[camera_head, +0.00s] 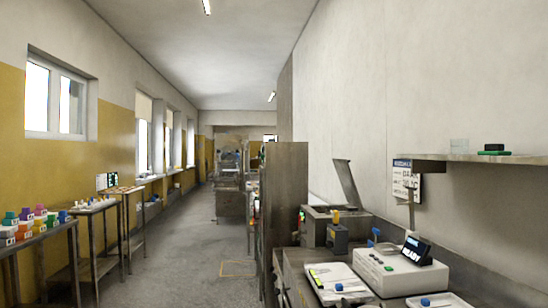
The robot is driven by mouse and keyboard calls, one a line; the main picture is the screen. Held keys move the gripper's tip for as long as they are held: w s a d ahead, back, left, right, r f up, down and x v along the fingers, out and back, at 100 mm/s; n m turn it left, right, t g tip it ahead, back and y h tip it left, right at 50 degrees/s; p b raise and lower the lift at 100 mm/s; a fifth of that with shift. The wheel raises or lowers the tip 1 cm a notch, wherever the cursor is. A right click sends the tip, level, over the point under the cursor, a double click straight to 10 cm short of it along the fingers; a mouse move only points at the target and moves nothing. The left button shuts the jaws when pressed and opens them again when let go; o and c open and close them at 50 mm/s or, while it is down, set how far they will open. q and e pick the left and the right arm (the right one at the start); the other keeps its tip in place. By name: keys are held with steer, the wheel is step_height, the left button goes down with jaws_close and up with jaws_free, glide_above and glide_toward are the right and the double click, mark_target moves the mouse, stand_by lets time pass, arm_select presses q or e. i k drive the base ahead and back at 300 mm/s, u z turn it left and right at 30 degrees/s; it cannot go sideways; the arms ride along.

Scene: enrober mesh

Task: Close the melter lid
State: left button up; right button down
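A box-shaped machine (316,226), which looks like the melter, stands at the right beyond the near counter. A flat grey panel (347,183), which looks like its lid, rises from the back of the machine. The lid stands open, tilted up and leaning to the left at its top. A small dark unit (337,237) with a yellowish top sits at the front of the machine. The inside of the machine is too small to make out. Neither of my grippers is in view.
A white device with a lit screen (402,270) and a clipboard (338,284) lie on the near right counter. A wall shelf (480,158) juts out above. A tall brown cabinet (284,200) stands left of the machine. The aisle floor (200,270) is clear; tables line the left wall.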

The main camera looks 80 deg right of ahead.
mark_target(341, 167)
steer(key=i, duration=1.2)
steer(key=z, duration=2.2)
steer(key=i, duration=5.4)
steer(key=z, duration=2.2)
